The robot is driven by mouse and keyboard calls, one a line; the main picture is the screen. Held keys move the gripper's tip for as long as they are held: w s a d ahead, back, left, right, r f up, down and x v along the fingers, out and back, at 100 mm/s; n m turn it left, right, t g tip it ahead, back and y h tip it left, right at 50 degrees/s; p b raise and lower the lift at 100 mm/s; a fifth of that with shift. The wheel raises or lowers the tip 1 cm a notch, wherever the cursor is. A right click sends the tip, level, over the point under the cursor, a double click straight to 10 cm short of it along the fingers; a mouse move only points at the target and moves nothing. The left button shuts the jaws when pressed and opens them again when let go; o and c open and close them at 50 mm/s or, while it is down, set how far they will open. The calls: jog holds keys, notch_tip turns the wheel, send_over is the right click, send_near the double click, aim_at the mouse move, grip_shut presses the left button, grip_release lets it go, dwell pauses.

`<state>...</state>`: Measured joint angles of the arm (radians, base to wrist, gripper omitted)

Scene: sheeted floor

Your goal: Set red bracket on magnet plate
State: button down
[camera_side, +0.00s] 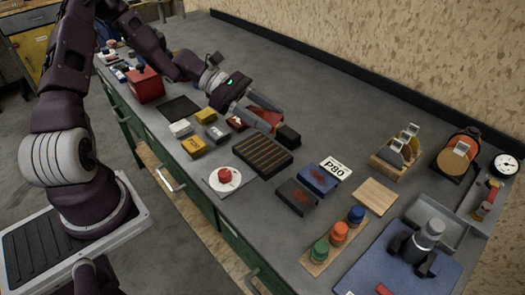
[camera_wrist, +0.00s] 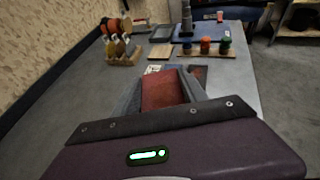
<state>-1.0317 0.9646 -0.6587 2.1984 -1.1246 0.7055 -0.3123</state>
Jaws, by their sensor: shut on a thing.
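The red bracket (camera_side: 265,101) is between the fingers of my gripper (camera_side: 275,119), which is shut on it. It also shows in the wrist view as a dull red slab (camera_wrist: 162,88) between the two grey fingers, which hide its sides. The magnet plate (camera_side: 262,156) appears to be the dark block with brownish stripes, lying flat on the bench just in front of my gripper in the side view. My gripper and the bracket are near its far edge. I cannot tell how high the bracket is above the bench.
A white dish with a red knob (camera_side: 224,177) lies left of the striped plate. Blue and dark blocks (camera_side: 318,179), a wooden board (camera_side: 375,196) and capped jars (camera_side: 338,233) stand to the right. Bare bench lies behind.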

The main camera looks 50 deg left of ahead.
aim_at(266, 153)
notch_tip(266, 153, down, 10)
jog(key=shift+w+a+r, duration=0.1)
jog(key=shift+r, duration=0.1)
jog(key=shift+f, duration=0.1)
jog(key=c, duration=0.6)
grip_release()
